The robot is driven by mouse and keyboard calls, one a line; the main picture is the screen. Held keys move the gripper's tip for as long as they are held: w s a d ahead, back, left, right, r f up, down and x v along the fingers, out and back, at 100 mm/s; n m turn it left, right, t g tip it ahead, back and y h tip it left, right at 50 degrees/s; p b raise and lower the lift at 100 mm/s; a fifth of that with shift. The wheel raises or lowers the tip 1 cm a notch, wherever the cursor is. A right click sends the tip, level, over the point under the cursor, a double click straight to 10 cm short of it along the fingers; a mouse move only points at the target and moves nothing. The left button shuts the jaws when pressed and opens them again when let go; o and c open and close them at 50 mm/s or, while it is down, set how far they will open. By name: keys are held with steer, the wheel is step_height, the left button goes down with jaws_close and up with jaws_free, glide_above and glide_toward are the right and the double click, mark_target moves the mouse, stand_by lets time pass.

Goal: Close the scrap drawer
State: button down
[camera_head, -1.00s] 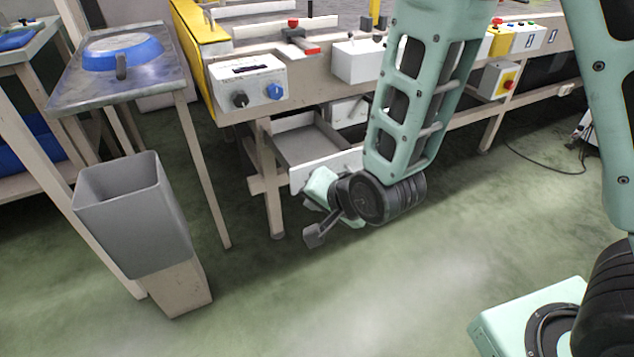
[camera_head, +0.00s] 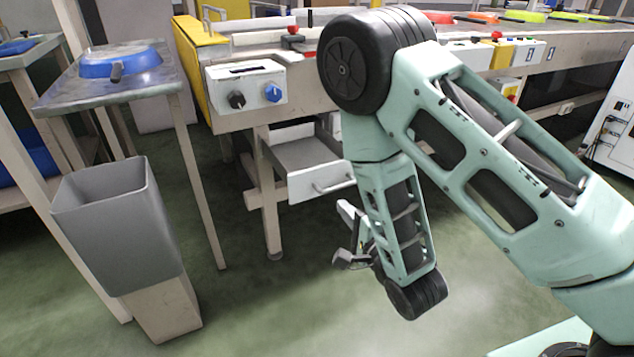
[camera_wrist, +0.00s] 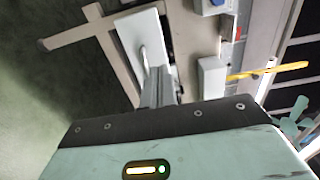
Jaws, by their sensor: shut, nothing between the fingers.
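The scrap drawer (camera_head: 305,183) hangs under the conveyor bench in the head view. It is pulled out, with its grey inner floor showing behind a white front with a bar handle. My gripper (camera_head: 345,258) is in front of the drawer, lower and to the right of its front, and is shut and empty. In the wrist view the drawer's white front (camera_wrist: 150,45) with its handle lies just beyond my gripper's fingers (camera_wrist: 157,75). I cannot tell from these views whether the fingers touch it. My arm hides the right end of the drawer in the head view.
A control box (camera_head: 247,85) with knobs sits on the bench above the drawer. A grey bin (camera_head: 120,225) on a pedestal stands at the left, by a metal table (camera_head: 110,88) with a blue pan (camera_head: 120,60). The floor in front is clear.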

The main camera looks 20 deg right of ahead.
mark_target(311, 170)
steer(key=b+x, duration=0.2)
steer(key=x, duration=0.2)
steer(key=b+x, duration=0.2)
steer(key=x, duration=0.2)
steer(key=b+x, duration=0.2)
steer(key=x, duration=0.3)
steer(key=shift+w+a+r, duration=0.1)
steer(key=shift+r, duration=0.2)
